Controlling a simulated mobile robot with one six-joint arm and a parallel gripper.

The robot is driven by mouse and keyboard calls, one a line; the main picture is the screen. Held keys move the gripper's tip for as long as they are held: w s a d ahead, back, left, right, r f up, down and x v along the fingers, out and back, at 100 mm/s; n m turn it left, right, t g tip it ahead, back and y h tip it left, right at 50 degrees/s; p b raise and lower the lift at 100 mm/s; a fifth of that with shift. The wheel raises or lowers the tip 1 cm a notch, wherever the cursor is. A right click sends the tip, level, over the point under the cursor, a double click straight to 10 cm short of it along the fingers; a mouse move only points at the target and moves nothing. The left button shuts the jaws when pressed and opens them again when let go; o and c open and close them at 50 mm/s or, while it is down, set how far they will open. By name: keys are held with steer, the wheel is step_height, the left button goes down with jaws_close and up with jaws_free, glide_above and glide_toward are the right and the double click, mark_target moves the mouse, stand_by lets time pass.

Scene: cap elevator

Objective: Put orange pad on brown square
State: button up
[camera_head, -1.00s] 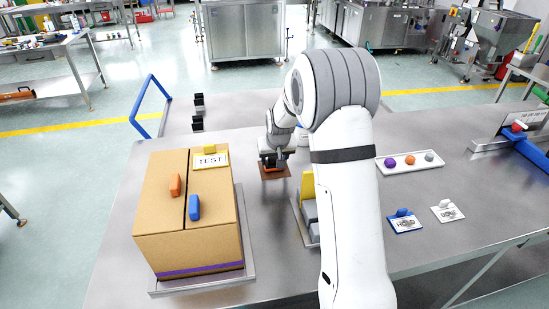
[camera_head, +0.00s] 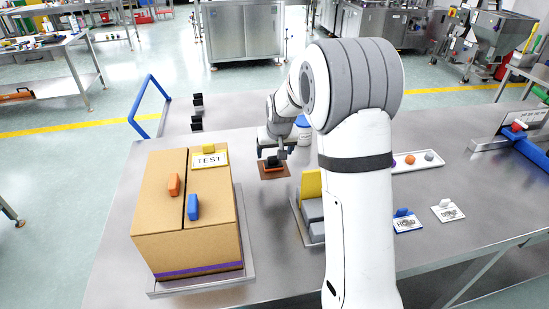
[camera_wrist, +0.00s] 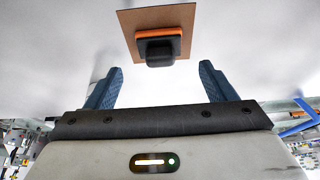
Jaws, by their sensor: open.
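The brown square (camera_head: 287,174) lies flat on the metal table behind the cardboard box and to its right. The orange pad (camera_wrist: 183,31), with a black knob (camera_wrist: 158,52) on it, sits on the brown square, which also shows in the wrist view (camera_wrist: 127,22). The brown square shows around the pad's sides and far edge. My gripper (camera_wrist: 160,85) is open and empty. Its two blue fingers stand apart, with the pad and knob just beyond the fingertips. In the head view my gripper (camera_head: 272,156) is just above the pad and hides part of it.
A cardboard box (camera_head: 160,225) with coloured blocks stands at the left. A tray (camera_head: 297,222) with grey and yellow blocks sits beside my arm. A white tray (camera_head: 430,167) with small balls and two labelled cards (camera_head: 407,225) lie at the right.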

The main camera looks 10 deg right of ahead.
steer(key=s+r, duration=0.6)
steer(key=s, duration=0.3)
steer(key=s+r, duration=0.5)
steer(key=s, duration=0.3)
steer(key=s+f+g, duration=0.1)
steer(key=s+f, duration=0.1)
steer(key=s, duration=1.6)
steer(key=shift+d, duration=0.15)
steer(key=shift+s, duration=0.1)
